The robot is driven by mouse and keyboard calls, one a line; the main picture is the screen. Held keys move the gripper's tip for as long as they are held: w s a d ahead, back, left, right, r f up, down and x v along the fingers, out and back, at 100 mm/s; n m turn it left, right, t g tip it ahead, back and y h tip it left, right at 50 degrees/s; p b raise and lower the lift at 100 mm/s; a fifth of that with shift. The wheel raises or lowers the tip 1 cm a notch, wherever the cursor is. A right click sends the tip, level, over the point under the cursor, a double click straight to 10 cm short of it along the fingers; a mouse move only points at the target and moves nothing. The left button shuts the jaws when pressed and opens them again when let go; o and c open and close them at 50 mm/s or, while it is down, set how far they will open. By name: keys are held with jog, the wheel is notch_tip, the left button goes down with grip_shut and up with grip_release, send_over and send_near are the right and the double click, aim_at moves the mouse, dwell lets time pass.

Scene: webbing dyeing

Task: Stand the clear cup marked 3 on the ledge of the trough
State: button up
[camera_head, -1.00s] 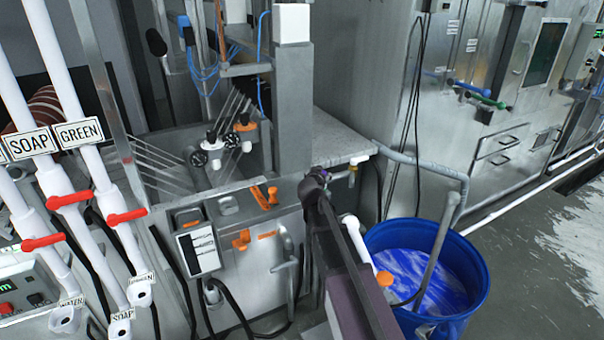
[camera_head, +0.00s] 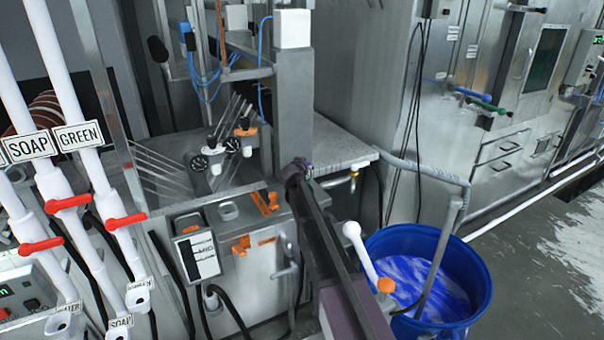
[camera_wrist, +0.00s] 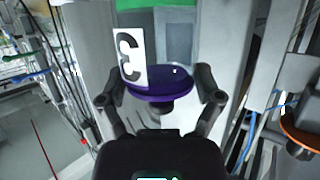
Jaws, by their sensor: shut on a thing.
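In the wrist view my gripper (camera_wrist: 160,88) is shut on the clear cup marked 3 (camera_wrist: 128,58), whose white label with a black 3 faces the camera. A purple disc of liquid shows between the two fingers. In the head view the cup (camera_head: 308,167) is mostly hidden behind my arm; only a bit of purple shows at the arm's far end, in front of the grey post. The metal trough (camera_head: 192,213) with rollers stands just left of it. I cannot tell whether the cup touches any surface.
A grey post (camera_head: 294,110) rises close behind my gripper. A flat grey shelf (camera_head: 342,148) lies to its right. A blue bucket (camera_head: 478,268) stands below right. A small control box (camera_head: 198,252) and orange handles (camera_head: 268,200) are on the trough's front. Pipes with red valves (camera_head: 68,203) stand left.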

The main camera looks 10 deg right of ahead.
jog(key=shift+w+a+f, duration=0.2)
jog(key=shift+w, duration=0.55)
jog(key=shift+s+f+b, duration=0.1)
jog(key=shift+f+b, duration=1.5)
jog(key=shift+b, duration=0.25)
jog(key=shift+f, duration=0.15)
jog(key=o, duration=1.1)
jog(key=shift+r, duration=0.2)
jog(key=shift+s+a+r+p, duration=0.2)
jog(key=shift+s+p, duration=0.1)
jog(key=shift+s, duration=0.3)
jog(key=p+v, duration=0.3)
jog(key=v, duration=0.7)
jog(key=shift+s+a+r+p, duration=0.1)
jog(key=shift+s+p, duration=0.2)
